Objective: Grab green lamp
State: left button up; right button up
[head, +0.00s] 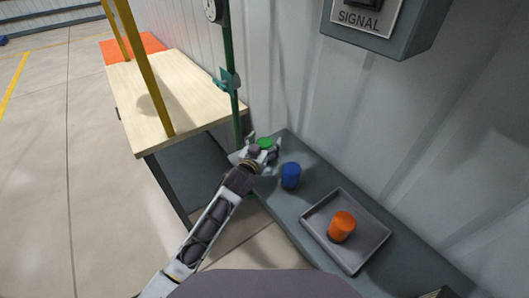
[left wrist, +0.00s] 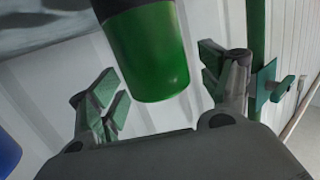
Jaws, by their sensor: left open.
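The green lamp (head: 265,143) stands on the grey shelf by the wall, at the far end in the head view. In the left wrist view the green lamp (left wrist: 148,55) is a green cylinder with a dark band at its upper part. My left gripper (head: 262,150) is at the lamp, its fingers on either side of it. In the left wrist view the open fingers (left wrist: 160,92) are apart, with the lamp between and just beyond them. I see gaps between the lamp and both fingers. My right gripper is not in view.
A blue cylinder (head: 291,176) stands close by on the grey shelf (head: 272,196). An orange cylinder (head: 342,226) stands in a grey tray (head: 352,264). A green pole (head: 232,100) rises behind the gripper. A wooden table (head: 190,98) is at left; a signal box (head: 375,25) hangs above.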

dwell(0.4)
pick_arm(q)
jog(key=c, duration=1.2)
jog(key=shift+r, duration=0.15)
jog(key=shift+r+b, duration=0.3)
jog(key=shift+r, duration=4.65)
